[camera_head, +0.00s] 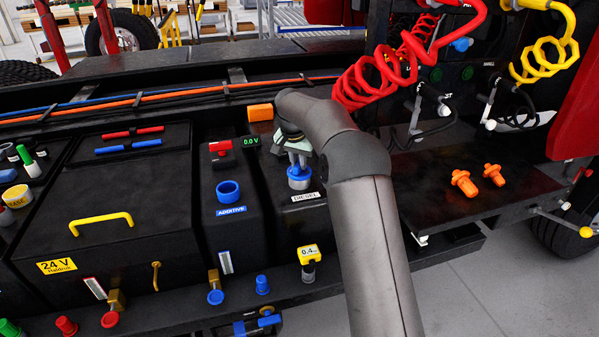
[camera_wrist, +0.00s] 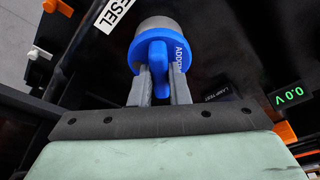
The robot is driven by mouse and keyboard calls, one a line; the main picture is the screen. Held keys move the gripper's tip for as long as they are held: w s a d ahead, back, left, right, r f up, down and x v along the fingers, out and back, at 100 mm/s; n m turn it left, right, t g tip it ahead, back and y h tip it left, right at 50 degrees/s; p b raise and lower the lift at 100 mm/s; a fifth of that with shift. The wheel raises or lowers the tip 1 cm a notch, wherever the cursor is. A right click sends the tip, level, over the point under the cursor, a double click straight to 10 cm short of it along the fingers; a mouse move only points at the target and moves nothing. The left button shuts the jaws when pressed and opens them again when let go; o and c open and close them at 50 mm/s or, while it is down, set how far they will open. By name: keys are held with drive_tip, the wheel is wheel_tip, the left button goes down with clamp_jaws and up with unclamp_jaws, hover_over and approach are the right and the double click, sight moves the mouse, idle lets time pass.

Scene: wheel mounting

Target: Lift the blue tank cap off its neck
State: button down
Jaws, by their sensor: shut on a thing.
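A blue cap (camera_wrist: 153,50) with a raised grip bar and partly readable white lettering shows in the wrist view. My gripper (camera_wrist: 160,80) is shut on its bar, one finger on each side. A grey round neck (camera_wrist: 165,22) shows right behind the cap; I cannot tell whether they touch. In the head view the cap (camera_head: 300,180) is below my gripper (camera_head: 299,160), over the black tank just behind the DIESEL label (camera_head: 306,197). A blue ring-shaped neck (camera_head: 228,190) with a dark centre stands to the left, above the ADDITIVE label (camera_head: 231,210).
A green 0.0 V display (camera_head: 250,141) and an orange block (camera_head: 260,112) sit close behind the cap. A battery box with a yellow handle (camera_head: 101,219) is at left. Red coiled hoses (camera_head: 390,75) hang at right. Two orange plugs (camera_head: 464,182) (camera_head: 494,174) lie on the right deck.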

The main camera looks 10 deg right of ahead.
drive_tip(key=shift+r+p, duration=0.45)
drive_tip(key=shift+r, duration=0.3)
drive_tip(key=shift+r, duration=0.2)
drive_tip(key=shift+r+p, duration=2.05)
drive_tip(key=shift+r, duration=0.3)
drive_tip(key=shift+a, duration=0.1)
